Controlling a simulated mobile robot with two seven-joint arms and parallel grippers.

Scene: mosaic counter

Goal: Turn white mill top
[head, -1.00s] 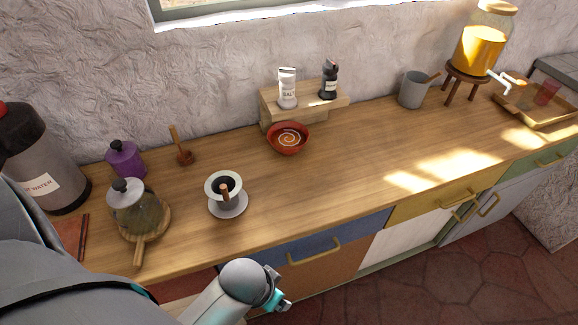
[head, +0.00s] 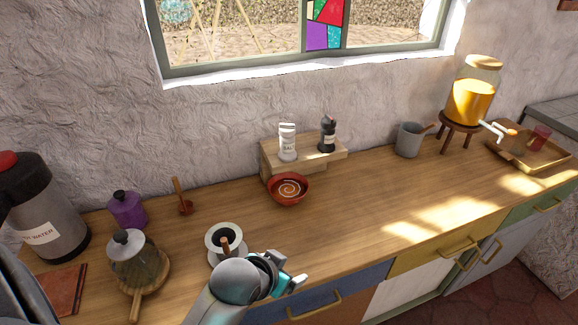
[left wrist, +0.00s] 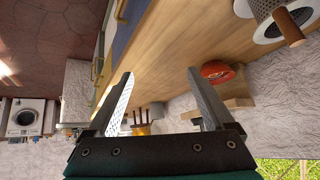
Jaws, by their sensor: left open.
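The white mill (head: 288,143), labelled as salt, stands upright on a small wooden step shelf (head: 270,160) against the wall. A black mill (head: 327,134) stands to its right on the same shelf. My left gripper (head: 290,283) is low over the front edge of the counter, well apart from the white mill. Its fingers are spread and empty in the left wrist view (left wrist: 160,73). I cannot make out the white mill in that view, where a finger covers part of the shelf (left wrist: 237,90). My right gripper is in neither view.
A red bowl (head: 289,188) sits just in front of the shelf. A white pour-over dripper (head: 225,238) stands close behind my left arm. A glass pot (head: 136,262) and purple canister (head: 127,209) are at left. A grey cup (head: 409,139) stands right. The middle-right counter is clear.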

